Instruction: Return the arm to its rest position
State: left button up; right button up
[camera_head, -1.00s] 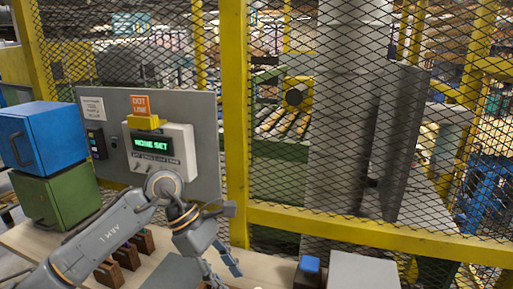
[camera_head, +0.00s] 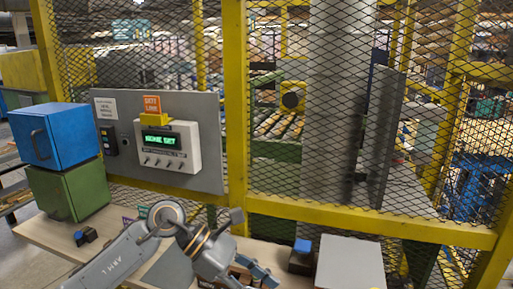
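My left arm comes in from the bottom left, with its elbow and wrist bent above the wooden table (camera_head: 48,232). My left gripper (camera_head: 262,276) hangs at the bottom centre, pointing down and right. Its fingers are partly cut off and overlap dark brown wooden pieces behind, so I cannot tell whether it is open or holds anything. My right arm and gripper are not in view.
A blue box (camera_head: 70,140) stands on a green box (camera_head: 80,190) at left. A control unit (camera_head: 168,146) hangs behind my arm. A small dark item (camera_head: 85,237), a blue-topped block (camera_head: 301,256) and a grey box (camera_head: 350,262) are on the table. Yellow-framed mesh fencing (camera_head: 340,213) closes the back.

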pick_arm(q)
jog(key=s+d+r+n+h, duration=0.3)
jog(key=d+r+h, duration=0.2)
jog(key=w+a+r+n+t+h, duration=0.2)
jog(key=w+a+r+n+t, duration=0.1)
jog(key=n+t, duration=0.65)
jog(key=w+a+r+n+t+h, duration=0.2)
jog(key=w+a+r+n+t, duration=0.15)
jog(key=n+t, duration=0.6)
jog(key=w+a+f+n+t+y, duration=0.35)
jog(key=a+f+n+y, duration=0.6)
jog(key=n+y, duration=0.7)
jog(key=s+a+f+n+g+y, duration=0.2)
jog(key=s+a+f+n+g, duration=0.2)
jog(key=a+f+n, duration=0.45)
jog(key=s+a+f+n+g, duration=0.2)
jog(key=s+f+n+g, duration=0.85)
jog(key=s+f, duration=1.2)
notch_tip(320, 180, down, 23)
jog(key=s+m+g, duration=0.3)
jog(key=s+a+f+g+y, duration=0.1)
jog(key=s+a+f, duration=0.2)
jog(key=s+f, duration=1.3)
jog(key=shift+s+f, duration=0.2)
jog(key=shift+s, duration=0.25)
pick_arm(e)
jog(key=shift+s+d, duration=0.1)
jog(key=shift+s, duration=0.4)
